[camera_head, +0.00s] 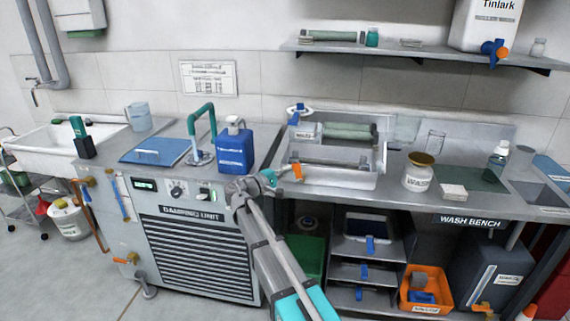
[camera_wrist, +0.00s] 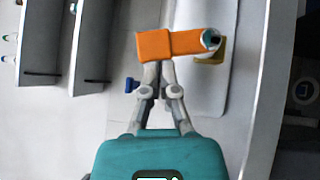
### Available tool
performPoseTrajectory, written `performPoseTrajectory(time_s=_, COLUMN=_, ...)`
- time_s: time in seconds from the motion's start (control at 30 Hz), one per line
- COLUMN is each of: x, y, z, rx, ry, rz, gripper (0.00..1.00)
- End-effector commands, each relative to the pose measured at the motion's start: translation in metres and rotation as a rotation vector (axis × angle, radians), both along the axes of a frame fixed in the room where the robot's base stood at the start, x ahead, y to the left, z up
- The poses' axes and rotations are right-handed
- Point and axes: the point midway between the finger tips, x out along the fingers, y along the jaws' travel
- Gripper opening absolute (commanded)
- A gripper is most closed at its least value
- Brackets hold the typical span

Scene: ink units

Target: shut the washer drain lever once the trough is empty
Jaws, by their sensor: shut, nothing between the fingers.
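The orange drain lever (camera_head: 298,172) sits at the front left of the grey washer trough (camera_head: 330,180). In the wrist view the lever (camera_wrist: 172,44) lies crosswise, its round pivot end at right over a brass fitting (camera_wrist: 211,55). My gripper (camera_head: 283,175) comes from the left in the head view. In the wrist view my gripper (camera_wrist: 158,70) is shut and empty, fingertips right at the lever's near edge; I cannot tell whether they touch. A greenish roller (camera_head: 348,131) lies across the back of the trough. I cannot make out liquid inside.
A blue jug (camera_head: 235,150) and a teal bent pipe (camera_head: 200,125) stand left of the trough. A white jar (camera_head: 419,172) stands to its right. Below the bench are shelves and an orange bin (camera_head: 427,290). A wall shelf (camera_head: 430,53) hangs above.

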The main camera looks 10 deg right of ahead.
Motion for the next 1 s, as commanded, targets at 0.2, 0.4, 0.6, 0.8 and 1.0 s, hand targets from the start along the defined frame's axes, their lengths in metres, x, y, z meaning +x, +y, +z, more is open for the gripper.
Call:
performPoseTrajectory(time_s=0.2, x=-0.001, y=-0.004, z=0.003, rx=0.071, ry=-0.023, rz=-0.001, gripper=0.00)
performPoseTrajectory(time_s=0.4, x=-0.001, y=-0.003, z=0.003, rx=0.069, ry=-0.023, rz=0.000, gripper=0.00)
performPoseTrajectory(time_s=0.6, x=0.001, y=0.002, z=0.002, rx=0.069, ry=-0.022, rz=-0.001, gripper=0.00)
performPoseTrajectory(time_s=0.8, x=0.007, y=0.021, z=-0.002, rx=0.070, ry=-0.023, rz=-0.002, gripper=0.00)
performPoseTrajectory(time_s=1.0, x=-0.002, y=0.051, z=-0.005, rx=0.070, ry=-0.024, rz=0.000, gripper=0.00)
